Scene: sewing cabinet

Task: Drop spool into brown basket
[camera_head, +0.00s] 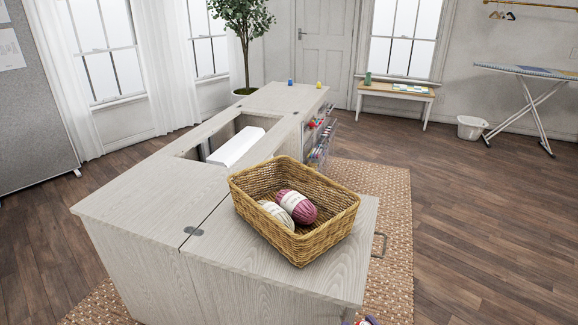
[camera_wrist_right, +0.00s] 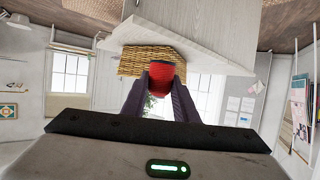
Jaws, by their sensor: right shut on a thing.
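The brown wicker basket (camera_head: 312,244) stands on the near end of the pale wooden sewing cabinet (camera_head: 140,197). It holds a pink-and-white yarn skein (camera_head: 297,207) and a pale skein (camera_head: 275,213). In the right wrist view, my right gripper (camera_wrist_right: 160,90) is shut on a red spool (camera_wrist_right: 161,75) held between its dark purple fingertips. The basket (camera_wrist_right: 140,59) shows beyond the spool, apart from it as far as I can tell. At the bottom edge of the head view only a small purple and red bit shows. My left gripper is not in view.
A blue spool (camera_head: 290,82) and a yellow spool (camera_head: 319,85) stand on the cabinet's far end. A white machine (camera_head: 236,147) sits in the cabinet's recess. Door racks with colored items (camera_head: 320,140) line its right side.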

